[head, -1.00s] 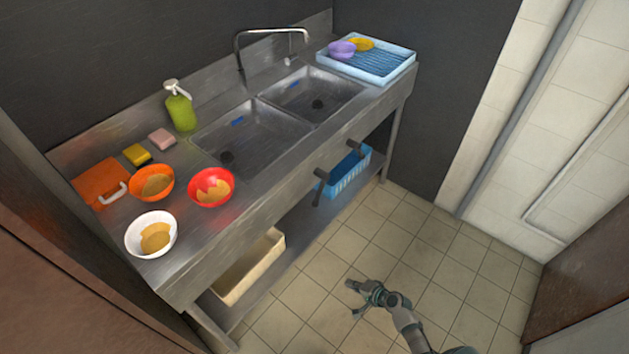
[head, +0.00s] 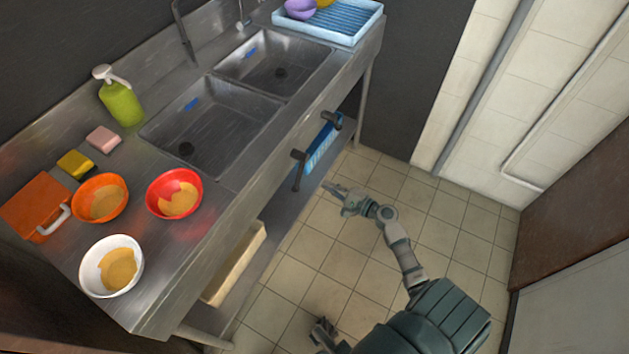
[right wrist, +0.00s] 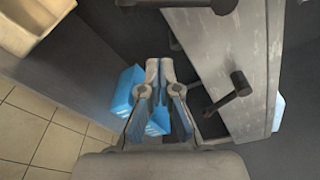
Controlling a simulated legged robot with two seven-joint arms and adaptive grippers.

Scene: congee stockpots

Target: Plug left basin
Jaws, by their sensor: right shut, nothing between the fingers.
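The left basin (head: 225,120) is a steel sink with a dark round drain (head: 186,149) near its front left. I cannot tell whether a plug sits in the drain. My right gripper (head: 335,190) is over the floor in front of the counter, apart from the basin. It is shut and empty; its fingertips also show in the right wrist view (right wrist: 159,68). My left gripper (head: 323,328) shows only partly at the bottom edge, low over the floor; its fingers are unclear.
The right basin (head: 285,62) has its own drain. Dark handles (head: 298,157) jut from the counter front. A blue basket (head: 322,146) and beige bin (head: 236,265) are below. Bowls, sponges and a green soap bottle (head: 121,103) stand on the left counter. Floor is clear.

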